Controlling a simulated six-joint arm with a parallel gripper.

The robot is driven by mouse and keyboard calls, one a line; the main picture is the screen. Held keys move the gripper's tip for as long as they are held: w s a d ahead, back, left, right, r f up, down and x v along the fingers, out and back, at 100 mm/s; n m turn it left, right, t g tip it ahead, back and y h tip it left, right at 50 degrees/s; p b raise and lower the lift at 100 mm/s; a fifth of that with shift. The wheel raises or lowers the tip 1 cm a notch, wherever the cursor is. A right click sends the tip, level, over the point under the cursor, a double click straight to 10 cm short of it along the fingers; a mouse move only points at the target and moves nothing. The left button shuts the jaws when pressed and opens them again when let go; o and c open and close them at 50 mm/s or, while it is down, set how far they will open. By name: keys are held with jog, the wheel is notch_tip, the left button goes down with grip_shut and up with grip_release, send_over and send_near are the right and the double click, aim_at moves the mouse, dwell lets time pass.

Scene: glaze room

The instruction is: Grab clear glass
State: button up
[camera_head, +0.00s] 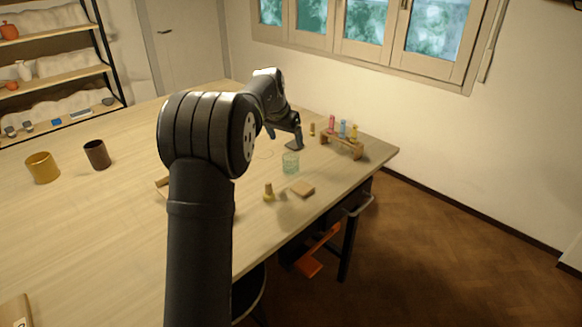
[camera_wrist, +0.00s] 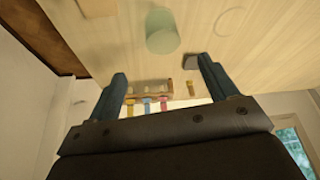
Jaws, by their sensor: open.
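The clear glass (camera_head: 290,162) is a pale greenish see-through tumbler standing upright on the wooden table (camera_head: 110,200), near its right side. In the wrist view the glass (camera_wrist: 162,32) shows at the top middle, beyond the fingertips. My gripper (camera_head: 285,136) is just behind the glass in the head view, apart from it. In the wrist view my gripper (camera_wrist: 161,68) has its two fingers spread wide with nothing between them touching the fingers.
A wooden rack (camera_head: 342,146) with several coloured bottles stands to the right of my gripper. A small yellowish bottle (camera_head: 268,192) and a flat wooden block (camera_head: 301,188) lie nearer. A gold cup (camera_head: 43,167) and a brown cup (camera_head: 97,154) stand at the left, with open tabletop around them.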

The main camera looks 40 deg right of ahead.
aim_at(292, 162)
jog(key=x, duration=0.8)
jog(key=shift+w, duration=0.1)
jog(key=shift+x, duration=2.95)
jog(key=shift+w+a+r, duration=0.1)
jog(key=shift+w, duration=0.05)
jog(key=c, duration=1.2)
jog(key=shift+o, duration=0.2)
